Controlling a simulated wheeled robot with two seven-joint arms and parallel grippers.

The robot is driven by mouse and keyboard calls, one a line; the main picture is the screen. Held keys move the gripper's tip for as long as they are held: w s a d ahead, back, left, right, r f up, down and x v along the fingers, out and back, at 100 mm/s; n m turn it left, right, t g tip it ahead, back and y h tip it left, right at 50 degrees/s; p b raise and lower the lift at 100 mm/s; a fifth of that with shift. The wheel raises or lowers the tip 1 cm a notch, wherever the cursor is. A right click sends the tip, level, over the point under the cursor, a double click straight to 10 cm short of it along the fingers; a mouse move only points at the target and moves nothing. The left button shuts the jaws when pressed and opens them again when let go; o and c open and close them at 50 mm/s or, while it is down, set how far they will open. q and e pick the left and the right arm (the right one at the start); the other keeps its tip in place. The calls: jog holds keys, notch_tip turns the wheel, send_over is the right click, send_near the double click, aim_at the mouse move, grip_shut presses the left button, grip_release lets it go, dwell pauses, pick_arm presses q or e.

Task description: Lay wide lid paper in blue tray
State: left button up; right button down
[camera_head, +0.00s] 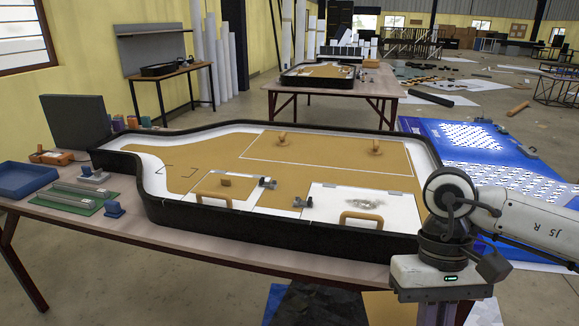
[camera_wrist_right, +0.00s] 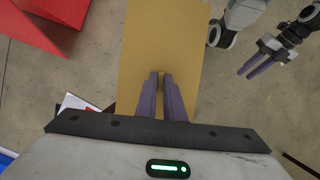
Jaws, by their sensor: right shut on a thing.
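My right gripper (camera_wrist_right: 162,98) is shut on the edge of a flat tan sheet, likely the wide lid paper (camera_wrist_right: 165,40), in the right wrist view. The sheet extends away from the fingers over the floor. Part of a tan sheet (camera_head: 385,308) shows beneath my right arm at the bottom of the head view; the right fingertips are hidden there. The blue tray (camera_head: 25,180) sits empty on the table's far left. My left gripper (camera_wrist_right: 261,60) shows at the upper right of the wrist view, with its purple fingers apart and nothing between them.
A large black-rimmed lightbox (camera_head: 250,222) fills most of the table, with tan panels and wooden handles. Green strips (camera_head: 72,198) and small blocks lie between it and the tray. A blue patterned sheet (camera_head: 480,160) stands behind my right arm. A red object (camera_wrist_right: 45,25) shows in the wrist view.

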dwell(0.3)
jog(key=shift+r+p, duration=1.1)
jog(key=shift+r, duration=1.4)
